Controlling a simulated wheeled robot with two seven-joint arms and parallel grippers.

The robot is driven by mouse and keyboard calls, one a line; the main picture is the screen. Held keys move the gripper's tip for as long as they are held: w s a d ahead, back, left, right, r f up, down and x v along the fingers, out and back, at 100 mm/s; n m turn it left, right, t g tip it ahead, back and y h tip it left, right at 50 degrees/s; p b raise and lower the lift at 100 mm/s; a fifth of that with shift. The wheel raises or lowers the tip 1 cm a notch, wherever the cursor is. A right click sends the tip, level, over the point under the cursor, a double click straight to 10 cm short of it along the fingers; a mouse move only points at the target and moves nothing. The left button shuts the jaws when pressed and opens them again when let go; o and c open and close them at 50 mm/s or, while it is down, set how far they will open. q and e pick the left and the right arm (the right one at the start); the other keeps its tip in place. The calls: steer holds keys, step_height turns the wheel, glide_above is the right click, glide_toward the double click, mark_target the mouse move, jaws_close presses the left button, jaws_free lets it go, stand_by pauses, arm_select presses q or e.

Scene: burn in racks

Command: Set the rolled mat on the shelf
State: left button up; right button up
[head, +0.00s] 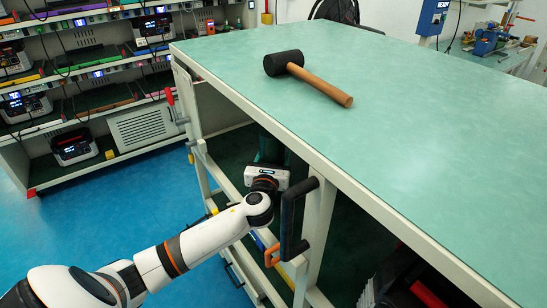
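The workbench (420,140) has a pale green top, and under it is a dark green shelf (228,150) in shadow. My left arm comes in from the lower left, and my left gripper (267,172) reaches in at the bench's open side, below the top. A dark green upright shape (271,148), which looks like the rolled mat, shows just beyond the gripper, against the shelf's dark interior. The gripper's body hides its fingers, so I cannot tell if they are open or closed on it. My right gripper is not in view.
A mallet (305,75) lies on the bench top. A dark handle (294,220) and the bench's pale posts stand close to my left gripper. Racks (95,95) with devices stand at the back left. Blue floor (130,205) is clear between racks and bench.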

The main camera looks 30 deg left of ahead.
arm_select(q)
steer(key=o, duration=1.5)
steer(key=shift+s, duration=0.1)
steer(key=v, duration=1.2)
steer(key=shift+d+b, duration=0.1)
steer(key=shift+b, duration=0.2)
